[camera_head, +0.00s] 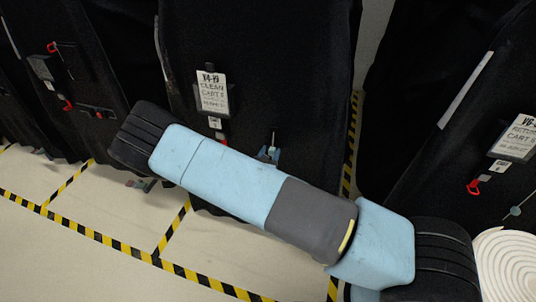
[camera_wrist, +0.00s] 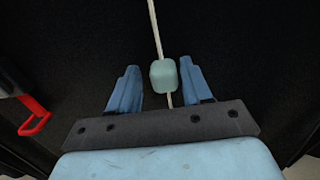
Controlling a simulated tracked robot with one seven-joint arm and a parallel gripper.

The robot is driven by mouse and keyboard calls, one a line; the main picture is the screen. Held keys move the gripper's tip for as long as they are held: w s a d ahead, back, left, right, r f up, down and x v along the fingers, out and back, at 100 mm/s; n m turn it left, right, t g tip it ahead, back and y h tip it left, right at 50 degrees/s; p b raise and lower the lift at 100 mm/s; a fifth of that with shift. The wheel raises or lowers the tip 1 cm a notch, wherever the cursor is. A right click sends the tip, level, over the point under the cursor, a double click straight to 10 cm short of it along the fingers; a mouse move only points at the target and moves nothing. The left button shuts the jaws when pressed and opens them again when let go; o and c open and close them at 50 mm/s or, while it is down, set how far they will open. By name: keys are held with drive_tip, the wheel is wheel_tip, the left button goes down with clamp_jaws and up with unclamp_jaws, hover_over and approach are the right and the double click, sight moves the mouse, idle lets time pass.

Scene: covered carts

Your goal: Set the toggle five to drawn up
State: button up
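A pale green toggle (camera_wrist: 163,75) sits on a light cord (camera_wrist: 155,28) against black cover cloth in the wrist view. The cord runs up and away above the toggle, and a short length shows below it. My gripper (camera_wrist: 158,66) is open, with its two blue fingers either side of the toggle. The toggle is close to the right finger, with a wider gap on the left; I cannot tell if it touches. In the head view my gripper (camera_head: 268,154) is small, low on the front of the middle covered cart (camera_head: 270,60). The toggle's number is not readable.
The middle cart carries a white label (camera_head: 212,92) and a red hook (camera_head: 221,137); a red hook (camera_wrist: 36,117) shows left in the wrist view. Another toggle (camera_head: 515,211) is on the right cart. A white coil (camera_head: 508,265) lies lower right. Striped tape (camera_head: 120,245) marks open floor.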

drive_tip(key=shift+o, duration=0.4)
drive_tip(key=shift+s+d, duration=0.1)
drive_tip(key=shift+s, duration=0.05)
drive_tip(key=v, duration=1.3)
drive_tip(key=shift+s, duration=0.25)
drive_tip(key=s+d+r+m+g+h, duration=0.2)
drive_tip(key=d+r+m+g+h, duration=0.4)
drive_tip(key=d+r+m+g, duration=1.35)
drive_tip(key=s+d+r+m+t+y, duration=0.2)
drive_tip(key=s+d+r+m+y, duration=0.1)
drive_tip(key=r, duration=0.5)
drive_tip(key=s+d+r+m+t+y, duration=0.3)
drive_tip(key=s+r+m, duration=0.3)
drive_tip(key=s+r, duration=0.2)
drive_tip(key=s+d+r+m+t+y, duration=0.2)
drive_tip(key=s+r, duration=0.4)
drive_tip(key=r, duration=0.4)
drive_tip(key=shift+d+r+m+t+y, duration=0.3)
drive_tip(key=shift+d+m+y, duration=0.55)
drive_tip(key=shift+m+y, duration=0.45)
